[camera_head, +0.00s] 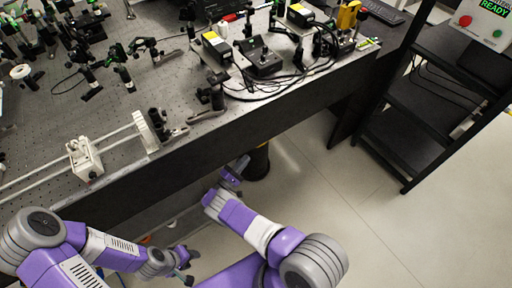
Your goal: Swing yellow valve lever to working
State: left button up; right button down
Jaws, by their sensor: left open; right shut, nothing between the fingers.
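A yellow upright part (348,15) stands at the bench's right end. I cannot tell whether it is the valve lever; no other clear lever shows. My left gripper (187,266) is open, low in front of the bench at the bottom of the view, far from the yellow part. My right gripper (239,166) is shut and empty, below the bench's front edge and beside a dark round post. Both grippers are small in the view, and neither touches the yellow part.
The perforated optical bench (115,112) carries many mounts, cables and yellow-topped black boxes (216,47). A white rail with a carriage (84,158) runs near its front. A black shelf rack (405,120) and a READY panel (482,22) stand right. The floor (340,220) between is clear.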

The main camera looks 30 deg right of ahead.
jog(key=x, duration=1)
jog(key=shift+f, duration=0.1)
